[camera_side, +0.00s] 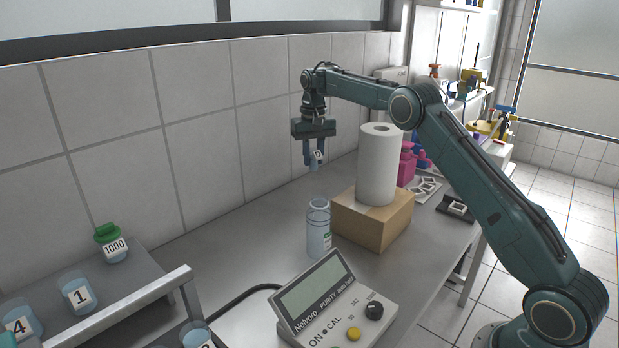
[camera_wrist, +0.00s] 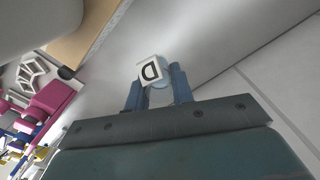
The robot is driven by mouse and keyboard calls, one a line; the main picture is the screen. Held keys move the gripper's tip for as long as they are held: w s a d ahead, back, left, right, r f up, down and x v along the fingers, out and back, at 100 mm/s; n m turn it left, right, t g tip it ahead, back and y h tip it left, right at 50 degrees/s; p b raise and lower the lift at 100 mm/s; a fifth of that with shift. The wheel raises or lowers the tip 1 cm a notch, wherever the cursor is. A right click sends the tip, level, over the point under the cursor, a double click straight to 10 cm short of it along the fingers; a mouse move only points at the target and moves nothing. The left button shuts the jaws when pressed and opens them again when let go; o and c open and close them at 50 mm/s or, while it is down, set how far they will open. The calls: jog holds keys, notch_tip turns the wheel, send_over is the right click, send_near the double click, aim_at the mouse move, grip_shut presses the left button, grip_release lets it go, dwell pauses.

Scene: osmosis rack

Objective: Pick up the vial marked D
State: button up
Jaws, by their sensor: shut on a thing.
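My gripper (camera_side: 314,160) is shut on the vial marked D (camera_side: 318,157) and holds it in the air above the bench, behind the clear bottle and left of the paper roll. In the wrist view the vial (camera_wrist: 151,71) sits between the two blue fingers of my gripper (camera_wrist: 156,88). Its white label with a black D faces the camera. Part of the vial is hidden by the label and fingers.
A purity meter (camera_side: 330,300) is nearer. Numbered beakers (camera_side: 77,292) and a green-capped jar (camera_side: 110,243) stand at left. The wall lies behind.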

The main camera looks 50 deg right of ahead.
aim_at(313, 149)
jog(key=shift+r, duration=2.7)
